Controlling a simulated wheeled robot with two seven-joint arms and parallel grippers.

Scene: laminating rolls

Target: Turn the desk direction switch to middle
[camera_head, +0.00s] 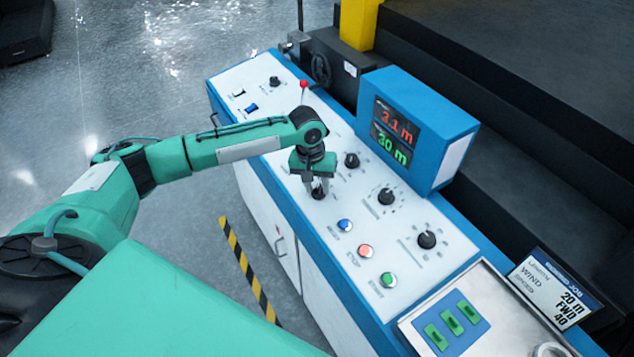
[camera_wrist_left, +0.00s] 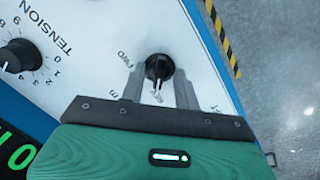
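The direction switch (camera_wrist_left: 158,67) is a black rotary knob on the white desk panel, with "FWD" printed to its left in the left wrist view. Its white pointer line points down in that view, toward a small label partly lost between the fingers. My left gripper (camera_wrist_left: 160,82) has one finger on each side of the knob, with slim gaps seeming to show, so it looks open around it. In the head view my left gripper (camera_head: 319,184) points down over the switch (camera_head: 319,192) and hides part of it. My right gripper is not in view.
Other black knobs (camera_head: 427,239) stand to the right on the panel, with blue, red and green buttons (camera_head: 388,280) in front. A blue display box (camera_head: 425,125) reading 3.1 m and 30 m rises behind. A red-tipped lever (camera_head: 303,85) stands near the arm.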

